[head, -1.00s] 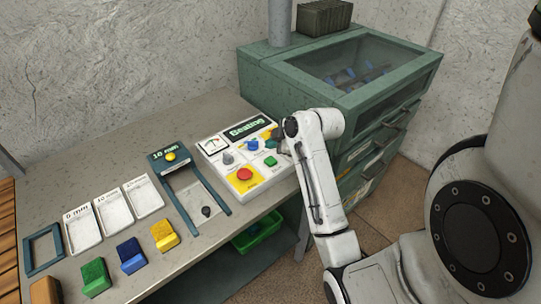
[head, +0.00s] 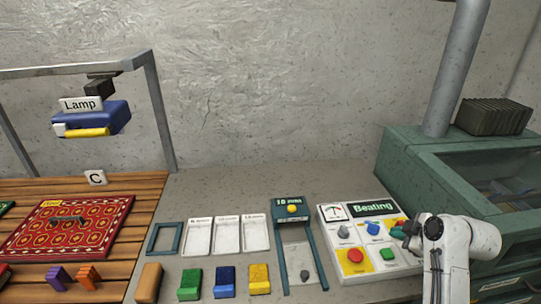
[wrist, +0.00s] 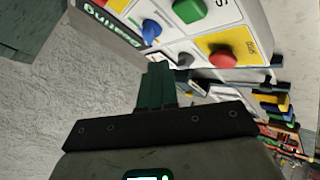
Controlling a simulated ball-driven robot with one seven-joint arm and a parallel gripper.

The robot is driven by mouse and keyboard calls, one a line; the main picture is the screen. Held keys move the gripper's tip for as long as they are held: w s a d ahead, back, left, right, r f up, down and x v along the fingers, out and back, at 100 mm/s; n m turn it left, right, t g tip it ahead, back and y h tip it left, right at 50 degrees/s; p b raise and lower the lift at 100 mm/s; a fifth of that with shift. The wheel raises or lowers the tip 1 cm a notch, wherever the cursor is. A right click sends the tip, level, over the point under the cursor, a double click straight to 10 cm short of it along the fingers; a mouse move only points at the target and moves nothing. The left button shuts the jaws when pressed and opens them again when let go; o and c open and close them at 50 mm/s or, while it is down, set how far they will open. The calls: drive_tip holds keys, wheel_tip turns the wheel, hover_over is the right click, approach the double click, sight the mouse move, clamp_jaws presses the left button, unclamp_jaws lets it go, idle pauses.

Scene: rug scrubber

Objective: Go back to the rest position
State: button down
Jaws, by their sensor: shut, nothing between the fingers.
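My gripper (head: 402,232) is at the right edge of the control panel (head: 336,241) in the head view, at the end of my white arm. In the wrist view its dark green fingers (wrist: 155,88) are together, with nothing between them. They point towards the panel, which shows upside down there. The panel carries a "Beating" display (head: 374,208), a gauge, a red button (head: 355,255), a blue knob (head: 373,228) and a green button (head: 387,253). Part of the panel's right side is hidden behind the gripper. I cannot tell whether the fingers touch the panel.
A green cabinet (head: 405,165) with a glass top stands right of the panel, close to my arm. A gauge frame (head: 290,215), white trays (head: 228,234) and coloured blocks (head: 224,280) lie to the left. A red rug (head: 95,220) lies on wooden slats under a lamp (head: 100,117).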

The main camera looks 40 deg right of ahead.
drive_tip(key=shift+a, duration=0.1)
drive_tip(key=a+f, duration=0.2)
drive_tip(key=a, duration=0.1)
drive_tip(key=w+a+f+g+y, duration=0.1)
drive_tip(key=a+f, duration=0.1)
drive_tip(key=a, duration=0.2)
drive_tip(key=w+a+f+m+y, duration=0.1)
drive_tip(key=a+f, duration=0.1)
drive_tip(key=a, duration=0.2)
drive_tip(key=shift+a+b, duration=0.15)
drive_tip(key=shift+b, duration=0.2)
drive_tip(key=a+f, duration=0.1)
drive_tip(key=a, duration=0.1)
drive_tip(key=a+f+m+g, duration=0.1)
drive_tip(key=a, duration=0.2)
drive_tip(key=s+a+f+g+y, duration=0.1)
drive_tip(key=a, duration=0.1)
drive_tip(key=shift+s+a+f, duration=0.1)
drive_tip(key=shift+a+f, duration=0.1)
drive_tip(key=shift+a, duration=0.1)
drive_tip(key=s+a+f+m+g+b, duration=0.1)
drive_tip(key=s+a+f+m+g, duration=0.2)
drive_tip(key=s+a, duration=0.8)
drive_tip(key=shift+s+a+f+m+g+b, duration=0.35)
drive_tip(key=shift+a+f+g, duration=0.4)
drive_tip(key=shift+f, duration=0.3)
